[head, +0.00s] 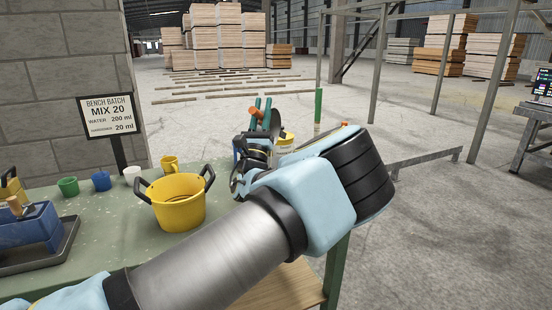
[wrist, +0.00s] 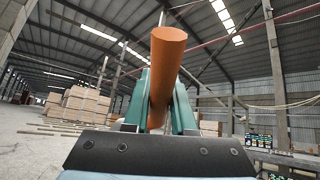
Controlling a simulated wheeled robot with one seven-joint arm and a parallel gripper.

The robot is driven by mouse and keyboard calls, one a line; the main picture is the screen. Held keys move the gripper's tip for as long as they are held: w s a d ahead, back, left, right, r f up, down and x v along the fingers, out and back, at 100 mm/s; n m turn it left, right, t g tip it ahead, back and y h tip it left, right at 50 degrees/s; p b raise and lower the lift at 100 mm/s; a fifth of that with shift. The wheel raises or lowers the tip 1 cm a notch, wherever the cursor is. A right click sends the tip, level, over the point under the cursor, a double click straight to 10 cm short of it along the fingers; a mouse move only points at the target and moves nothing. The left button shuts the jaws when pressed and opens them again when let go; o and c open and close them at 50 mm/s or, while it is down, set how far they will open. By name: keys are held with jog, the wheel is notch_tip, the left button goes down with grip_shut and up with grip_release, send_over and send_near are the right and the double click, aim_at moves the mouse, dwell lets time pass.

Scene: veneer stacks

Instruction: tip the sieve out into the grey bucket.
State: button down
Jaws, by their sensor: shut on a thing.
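My gripper (head: 263,108) points upward beyond the yellow bucket, near the bench's right end. Its teal fingers are shut on an orange handle (head: 256,114). In the wrist view the round orange handle (wrist: 167,60) stands out between the fingers, its end toward the camera. The rest of what I hold is hidden, so I cannot tell from these views whether it is the sieve. I cannot make out a grey bucket; my arm and gripper cover part of the bench. A yellow bucket (head: 178,205) with two black handles stands upright on the bench.
The green bench (head: 110,250) also holds a green cup (head: 68,187), a blue cup (head: 101,181), a white cup (head: 132,174), a yellow mug (head: 169,164) and a blue device (head: 28,232). A batch sign (head: 110,115) stands behind.

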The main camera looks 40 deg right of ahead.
jog(key=shift+s+d+f+m+g+h, duration=0.25)
jog(key=shift+s+m+g+h, duration=0.45)
jog(key=shift+m+g, duration=0.7)
jog(key=shift+s+d+f+m+g+h, duration=0.25)
jog(key=shift+s+m+g+h, duration=0.45)
jog(key=shift+m+g, duration=0.75)
jog(key=shift+s+d+f+m+g+h, duration=0.25)
jog(key=shift+s+m+g+h, duration=0.45)
jog(key=shift+m+g, duration=0.7)
